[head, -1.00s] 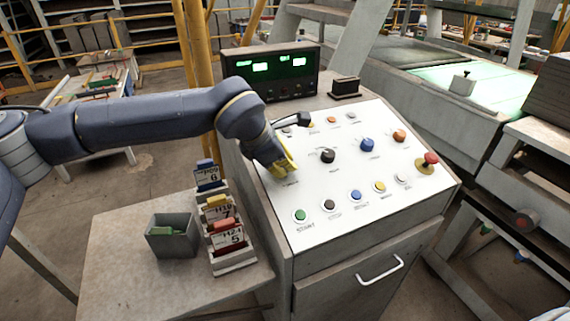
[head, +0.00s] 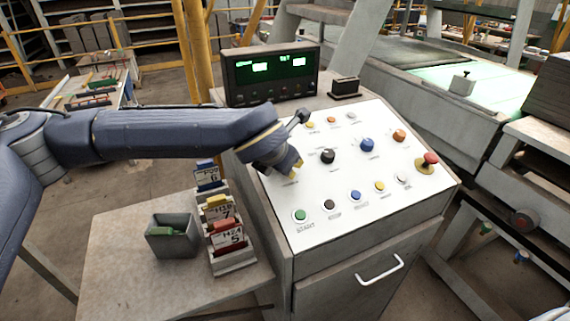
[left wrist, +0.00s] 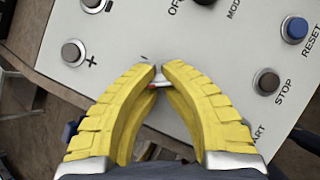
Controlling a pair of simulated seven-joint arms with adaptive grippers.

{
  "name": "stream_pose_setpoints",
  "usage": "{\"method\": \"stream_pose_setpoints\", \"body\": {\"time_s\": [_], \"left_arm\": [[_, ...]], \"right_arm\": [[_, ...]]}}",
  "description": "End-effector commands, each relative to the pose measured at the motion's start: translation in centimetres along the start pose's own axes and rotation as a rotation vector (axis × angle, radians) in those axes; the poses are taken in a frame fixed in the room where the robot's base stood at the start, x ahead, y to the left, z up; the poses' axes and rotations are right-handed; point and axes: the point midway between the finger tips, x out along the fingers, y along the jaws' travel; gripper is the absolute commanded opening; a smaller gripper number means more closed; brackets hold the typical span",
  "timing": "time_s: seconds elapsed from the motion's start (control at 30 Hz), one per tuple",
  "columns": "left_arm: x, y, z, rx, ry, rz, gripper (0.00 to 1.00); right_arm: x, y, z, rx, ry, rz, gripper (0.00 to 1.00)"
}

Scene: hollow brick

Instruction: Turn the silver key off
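My left gripper (head: 294,172) is at the left side of the white control panel (head: 330,190), pointing down at it. In the left wrist view, its yellow fingers (left wrist: 160,68) are drawn together with their tips almost meeting. A small silver piece with a red spot, the silver key (left wrist: 163,82), shows between the fingers just behind the tips. The fingers hide most of the key, so its angle cannot be read. In the head view the gripper covers the key. My right gripper is in neither view.
A black knob (head: 327,156), a blue knob (head: 367,145) and a red emergency button (head: 430,160) stand up from the panel. A display box (head: 270,75) stands behind it. A card rack (head: 232,258) and a grey bin (head: 172,236) are on the side table.

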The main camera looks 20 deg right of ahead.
Motion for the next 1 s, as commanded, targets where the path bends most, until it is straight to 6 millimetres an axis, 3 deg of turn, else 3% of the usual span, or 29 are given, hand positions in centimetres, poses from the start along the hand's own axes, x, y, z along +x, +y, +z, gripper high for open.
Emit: {"method": "stream_pose_setpoints", "body": {"time_s": [0.43, 0.5, 0.83, 1.0], "left_arm": [[-0.06, 0.02, 0.24, -0.006, -0.006, 0.005, 0.00], [-0.06, 0.03, 0.25, -0.006, -0.006, 0.005, 0.15], [-0.04, 0.03, 0.15, -0.006, -0.003, 0.004, 0.53], [-0.02, 0.02, 0.09, -0.006, -0.002, 0.004, 0.53]], "right_arm": [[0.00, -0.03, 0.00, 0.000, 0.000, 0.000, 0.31], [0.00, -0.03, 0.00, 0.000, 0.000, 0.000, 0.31], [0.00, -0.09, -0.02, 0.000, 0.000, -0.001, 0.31], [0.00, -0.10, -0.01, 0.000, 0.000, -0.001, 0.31]]}}
